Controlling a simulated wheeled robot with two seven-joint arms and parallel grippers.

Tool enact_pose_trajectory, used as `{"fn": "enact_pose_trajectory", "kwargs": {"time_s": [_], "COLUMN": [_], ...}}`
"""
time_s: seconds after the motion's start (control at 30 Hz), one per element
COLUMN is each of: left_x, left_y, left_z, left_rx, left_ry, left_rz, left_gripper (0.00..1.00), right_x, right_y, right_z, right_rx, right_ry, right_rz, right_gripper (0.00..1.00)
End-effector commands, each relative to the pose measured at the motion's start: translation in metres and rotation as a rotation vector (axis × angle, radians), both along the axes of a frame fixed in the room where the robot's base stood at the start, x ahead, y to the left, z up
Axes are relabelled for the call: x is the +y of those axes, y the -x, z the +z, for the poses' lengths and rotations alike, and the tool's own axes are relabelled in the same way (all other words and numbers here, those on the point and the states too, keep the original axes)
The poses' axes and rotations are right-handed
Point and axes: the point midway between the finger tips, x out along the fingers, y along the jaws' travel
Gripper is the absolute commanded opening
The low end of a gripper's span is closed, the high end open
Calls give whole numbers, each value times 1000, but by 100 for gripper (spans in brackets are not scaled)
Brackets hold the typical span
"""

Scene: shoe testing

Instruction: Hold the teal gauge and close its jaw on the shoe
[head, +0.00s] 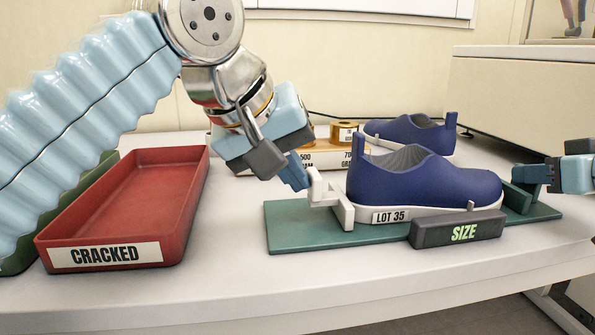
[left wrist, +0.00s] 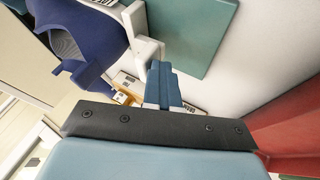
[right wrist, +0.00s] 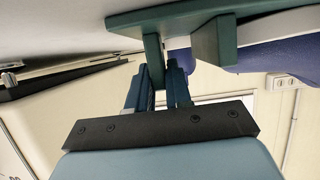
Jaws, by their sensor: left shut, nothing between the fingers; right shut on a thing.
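The teal gauge (head: 300,231) lies flat on the table, with a blue shoe (head: 420,182) with a white sole, labelled LOT 35, standing on it. Its white jaw (head: 343,205) is at the shoe's heel, touching or nearly so; it also shows in the left wrist view (left wrist: 145,48). My left gripper (head: 298,182) is shut and empty, its fingertips against or just beside the jaw's outer side. My right gripper (head: 550,174) is shut on the gauge's upright teal tab (right wrist: 152,58) beyond the toe. A dark SIZE display (head: 458,230) is on the gauge's front edge.
A red tray (head: 180,205) labelled CRACKED stands empty at left, under my left arm. A second blue shoe (head: 410,131) stands behind the first. Tape rolls (head: 343,132) and a labelled block (head: 318,157) are behind the gauge. The front strip of the table is clear.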

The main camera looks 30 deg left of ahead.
Motion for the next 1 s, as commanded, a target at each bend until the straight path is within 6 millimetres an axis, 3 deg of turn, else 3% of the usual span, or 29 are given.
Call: {"fn": "enact_pose_trajectory", "kwargs": {"time_s": [0.27, 0.47, 0.7, 1.0], "left_x": [2, 34, 42, 48], "left_y": [4, 26, 60, 80], "left_z": [-1, 0, 52, 78], "left_rx": [1, -2, -3, 1], "left_ry": [3, 2, 1, 0], "left_rz": [-6, 0, -3, -1], "left_gripper": [0, 0, 0, 0], "right_x": [7, 5, 4, 3], "right_y": [3, 2, 2, 1], "right_z": [0, 0, 0, 0], "right_rx": [2, 2, 1, 1], "right_ry": [-3, -3, -2, -1], "right_rz": [15, 11, 9, 7], "right_gripper": [0, 0, 0, 0]}}
